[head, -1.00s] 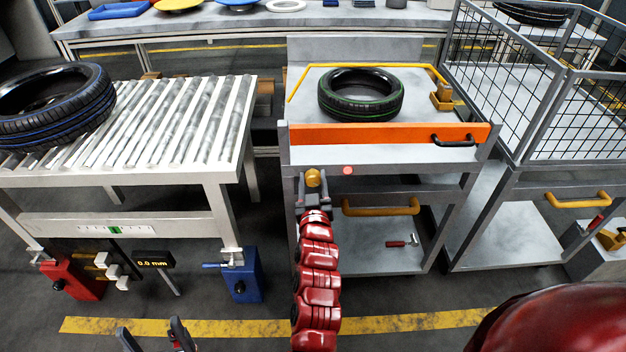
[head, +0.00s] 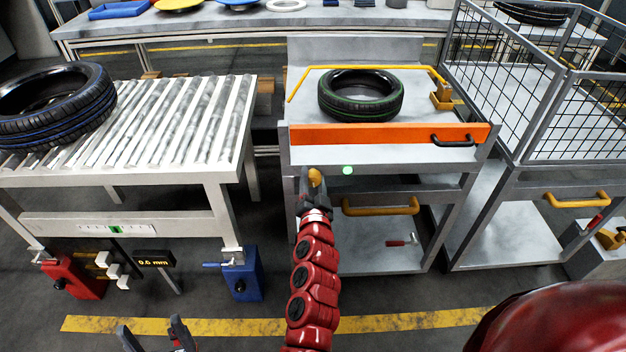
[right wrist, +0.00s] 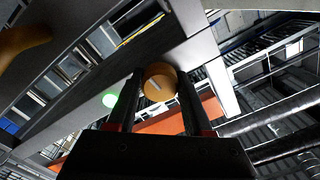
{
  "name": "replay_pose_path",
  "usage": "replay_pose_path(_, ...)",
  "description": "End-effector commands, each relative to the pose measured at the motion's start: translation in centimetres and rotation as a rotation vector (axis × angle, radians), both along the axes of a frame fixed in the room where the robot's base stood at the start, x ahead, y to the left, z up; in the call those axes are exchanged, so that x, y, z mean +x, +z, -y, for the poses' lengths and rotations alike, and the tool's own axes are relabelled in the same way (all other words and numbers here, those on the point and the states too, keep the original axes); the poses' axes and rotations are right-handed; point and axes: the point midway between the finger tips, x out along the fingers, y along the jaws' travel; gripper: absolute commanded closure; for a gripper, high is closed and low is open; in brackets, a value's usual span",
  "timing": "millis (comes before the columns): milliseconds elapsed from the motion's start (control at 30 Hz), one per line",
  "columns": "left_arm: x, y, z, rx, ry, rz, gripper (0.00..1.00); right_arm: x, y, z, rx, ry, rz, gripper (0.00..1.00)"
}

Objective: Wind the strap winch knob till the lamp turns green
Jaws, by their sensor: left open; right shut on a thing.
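The yellow winch knob (head: 316,178) is on the front left of the cart, below the orange bar. The lamp (head: 347,170) just right of it glows green. My right gripper (head: 313,190) reaches up to the knob and is shut on it. In the right wrist view the knob (right wrist: 161,82) with its pale mark sits between the two fingers (right wrist: 160,100), and the green lamp (right wrist: 110,100) is to their left. A tyre with a green line (head: 360,95) lies on the cart top behind the orange strap bar (head: 380,133). My left gripper (head: 157,335) is open and empty at the bottom edge.
A roller conveyor (head: 190,120) with a blue-lined tyre (head: 50,100) stands at the left. A yellow handle (head: 381,207) juts from the cart right of the knob. A mesh cage (head: 510,80) stands at the right. The floor in front is clear.

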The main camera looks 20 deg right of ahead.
Motion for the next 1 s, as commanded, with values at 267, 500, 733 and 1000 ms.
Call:
replay_pose_path(267,0.00,-0.21,0.00,0.000,0.000,0.000,0.19,-0.01,0.00,0.05,0.176,-0.001,0.051,1.00)
replay_pose_path(500,0.00,-0.29,0.00,0.000,0.000,0.000,0.19,-0.02,-0.01,0.05,0.255,-0.001,0.073,1.00)
replay_pose_path(733,0.01,-0.32,-0.01,0.000,0.000,0.000,0.19,-0.03,-0.01,0.06,0.280,-0.001,0.081,1.00)
replay_pose_path(1000,0.00,-0.31,0.00,0.000,0.000,0.000,0.19,-0.03,-0.02,0.05,0.280,-0.001,0.081,1.00)
